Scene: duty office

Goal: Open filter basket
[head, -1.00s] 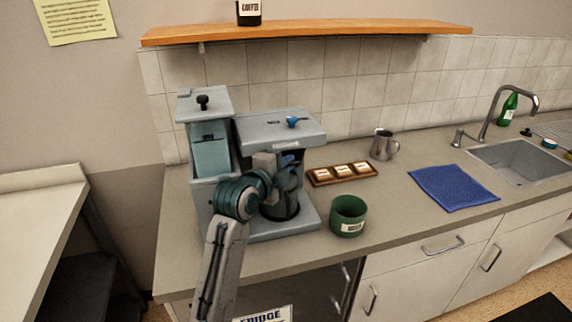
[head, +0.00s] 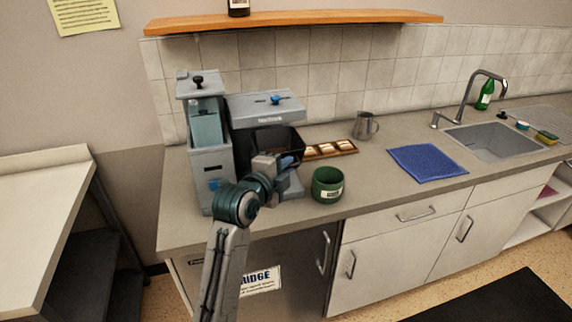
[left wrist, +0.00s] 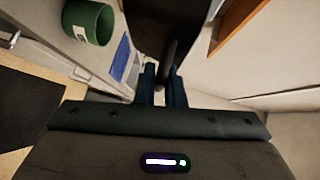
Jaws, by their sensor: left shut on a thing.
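The grey coffee machine (head: 262,108) stands on the counter, with a water tank (head: 206,125) at its left. The dark filter basket (head: 284,138) juts out at the front right below the machine's top. My left gripper (head: 287,162) is in front of it, shut on its handle. In the left wrist view the dark basket (left wrist: 160,22) fills the top middle, and its rod-like handle (left wrist: 168,72) sits between the fingers of my left gripper (left wrist: 164,88). The gripper and arm hide the machine's lower front. My right gripper is not in view.
A green jar (head: 328,184) stands close to the right of my gripper. Behind it are a wooden tray (head: 345,146) and a metal pitcher (head: 365,126). A blue cloth (head: 427,163) and the sink (head: 492,142) lie farther right. A shelf (head: 300,21) runs above.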

